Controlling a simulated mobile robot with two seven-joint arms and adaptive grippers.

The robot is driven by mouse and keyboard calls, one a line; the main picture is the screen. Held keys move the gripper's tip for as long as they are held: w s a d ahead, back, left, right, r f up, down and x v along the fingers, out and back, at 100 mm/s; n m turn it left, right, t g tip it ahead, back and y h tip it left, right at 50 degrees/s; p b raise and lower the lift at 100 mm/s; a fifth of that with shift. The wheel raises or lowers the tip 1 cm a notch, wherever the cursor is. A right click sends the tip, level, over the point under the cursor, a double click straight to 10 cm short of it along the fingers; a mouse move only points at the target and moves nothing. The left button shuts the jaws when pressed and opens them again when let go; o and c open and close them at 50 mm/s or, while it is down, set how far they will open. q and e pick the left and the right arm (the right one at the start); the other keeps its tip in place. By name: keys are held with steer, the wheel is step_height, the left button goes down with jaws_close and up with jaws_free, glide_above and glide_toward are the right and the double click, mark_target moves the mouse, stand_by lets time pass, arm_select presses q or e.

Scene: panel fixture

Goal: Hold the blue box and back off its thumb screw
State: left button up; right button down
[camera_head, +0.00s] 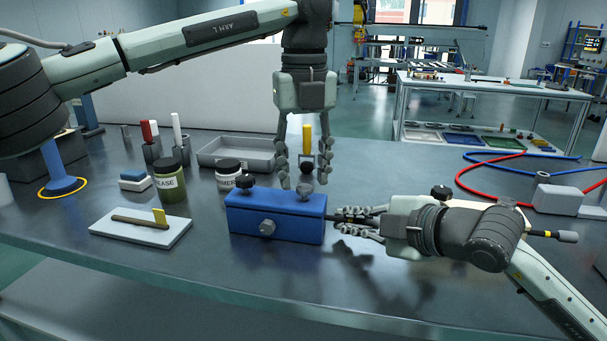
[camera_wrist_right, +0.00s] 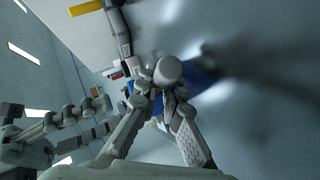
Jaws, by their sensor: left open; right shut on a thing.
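The blue box (camera_head: 275,220) sits on the bench in the middle of the head view. My right gripper (camera_head: 342,220) is shut at the box's right end on a dark stub, mostly hidden by the fingers. Part of the blue box shows behind these fingers in the right wrist view (camera_wrist_right: 203,78).
A white board (camera_head: 118,227) with a tool and a grease jar (camera_head: 171,183) stand left of the box. A second jar (camera_head: 229,176) and a grey tray (camera_head: 235,150) are behind it. Red and blue hoses lie at right. The bench's front left is clear.

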mark_target(304, 187)
steer(key=shift+f, duration=0.15)
arm_select(q)
step_height(304, 187, up, 11)
stand_by(0.4)
arm_select(e)
steer(key=c, duration=1.6)
jaws_free()
